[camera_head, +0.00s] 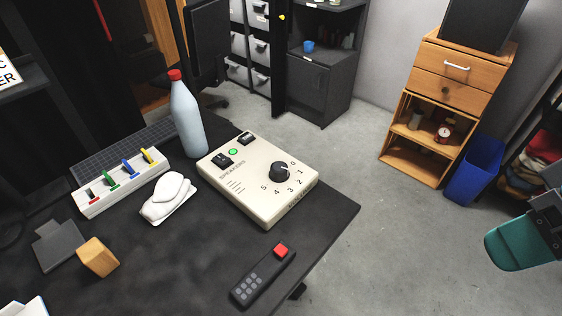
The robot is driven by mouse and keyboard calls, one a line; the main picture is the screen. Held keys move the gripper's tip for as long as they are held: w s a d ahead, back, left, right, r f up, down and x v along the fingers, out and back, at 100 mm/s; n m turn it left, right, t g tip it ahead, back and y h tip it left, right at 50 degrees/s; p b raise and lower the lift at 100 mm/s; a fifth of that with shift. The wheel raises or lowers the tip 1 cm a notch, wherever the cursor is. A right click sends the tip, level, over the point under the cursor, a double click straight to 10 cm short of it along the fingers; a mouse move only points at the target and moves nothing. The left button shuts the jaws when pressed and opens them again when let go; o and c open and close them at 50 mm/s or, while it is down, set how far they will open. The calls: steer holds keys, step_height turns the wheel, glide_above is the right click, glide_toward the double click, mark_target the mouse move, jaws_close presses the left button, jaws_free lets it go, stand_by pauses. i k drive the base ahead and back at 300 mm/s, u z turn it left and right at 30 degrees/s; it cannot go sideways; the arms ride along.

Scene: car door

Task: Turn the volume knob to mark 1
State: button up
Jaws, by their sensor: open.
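The volume knob (280,172) is a round black dial on the right part of a cream speaker box (224,191). My gripper (518,243) shows as a teal part with black fittings at the right edge, partly cut off by the frame. It is open, well right of the box, and touches nothing visible.
A white bottle (188,118) with a red cap stands behind the box. A white mouse-like object (167,197), a switch strip (124,181), a wooden block (98,258) and a remote (262,277) lie around it. Open floor separates the desk from the wooden cabinet (459,70) and blue bin (475,172).

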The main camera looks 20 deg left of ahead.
mark_target(279, 173)
steer(key=i, duration=0.35)
steer(key=u, duration=0.8)
